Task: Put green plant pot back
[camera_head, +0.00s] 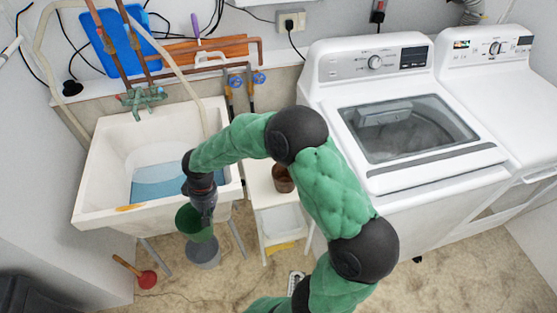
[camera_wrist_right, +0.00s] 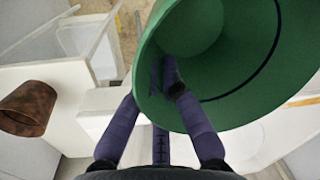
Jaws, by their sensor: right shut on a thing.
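A green plant pot (camera_head: 191,223) hangs from my right gripper (camera_head: 204,208) in front of the sink's front right corner. In the right wrist view the pot (camera_wrist_right: 240,70) fills the upper right, and I see into its open, hollow side. My right gripper's fingers (camera_wrist_right: 168,78) are shut on its wall. A brown pot (camera_head: 283,178) stands on a small white stand (camera_head: 268,190) between sink and washer; it also shows at the left of the wrist view (camera_wrist_right: 28,108). My left gripper is in neither view.
A white sink (camera_head: 95,195) holding water is to the left. A grey container (camera_head: 203,254) stands on the floor beneath the green pot, and a red plunger (camera_head: 147,279) lies nearby. White washers (camera_head: 410,120) stand to the right. Floor in front is mostly clear.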

